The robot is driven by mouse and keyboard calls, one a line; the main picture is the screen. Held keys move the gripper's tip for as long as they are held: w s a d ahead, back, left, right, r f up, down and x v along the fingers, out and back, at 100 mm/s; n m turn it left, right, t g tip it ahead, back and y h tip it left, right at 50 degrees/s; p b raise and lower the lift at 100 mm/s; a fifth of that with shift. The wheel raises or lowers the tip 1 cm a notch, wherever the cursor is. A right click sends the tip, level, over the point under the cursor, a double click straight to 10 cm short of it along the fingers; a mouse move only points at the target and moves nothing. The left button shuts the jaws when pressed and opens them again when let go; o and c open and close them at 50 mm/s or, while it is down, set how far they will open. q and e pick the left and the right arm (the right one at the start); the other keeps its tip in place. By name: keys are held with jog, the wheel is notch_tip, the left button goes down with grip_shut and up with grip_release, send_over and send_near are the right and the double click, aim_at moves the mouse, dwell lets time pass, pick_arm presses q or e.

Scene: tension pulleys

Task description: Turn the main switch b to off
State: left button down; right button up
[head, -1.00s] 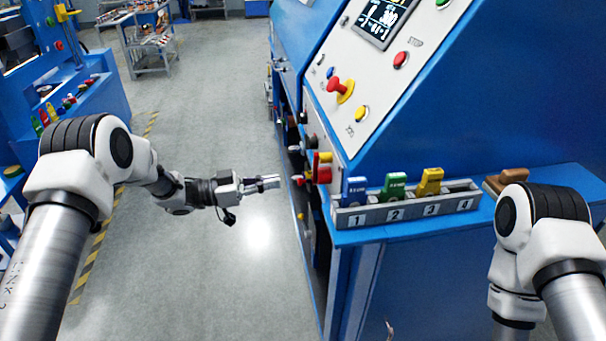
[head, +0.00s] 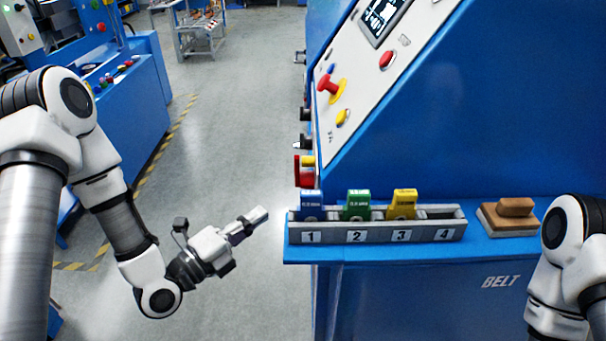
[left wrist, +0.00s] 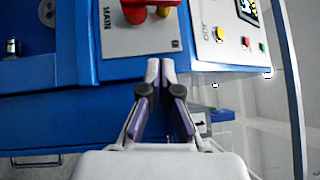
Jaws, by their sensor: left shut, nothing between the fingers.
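A main switch with a red and yellow handle (left wrist: 136,14) shows at the top of the left wrist view, on a grey plate (left wrist: 128,42) marked MAIN. Its upper part is cut off by the frame edge. In the head view a red and yellow switch (head: 303,172) sticks out from the left side of the blue machine, seen edge-on. My left gripper (head: 262,214) is shut and empty, left of the tray and below the switch in the picture. In the left wrist view its fingertips (left wrist: 160,68) are together, apart from the switch. My right gripper is out of view.
A numbered tray (head: 375,234) with blue, green and yellow pieces stands on the machine's ledge. A brown block (head: 515,208) lies right of it. The sloped panel (head: 365,85) has buttons and a screen. Open floor lies left of the machine.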

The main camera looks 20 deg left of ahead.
pick_arm(q)
jog(key=w, duration=0.2)
jog(key=p, duration=0.3)
send_near(305, 173)
jog(key=w+d+r, duration=0.2)
jog(key=w+r, duration=0.1)
jog(key=w, duration=0.1)
jog(key=shift+d, duration=0.3)
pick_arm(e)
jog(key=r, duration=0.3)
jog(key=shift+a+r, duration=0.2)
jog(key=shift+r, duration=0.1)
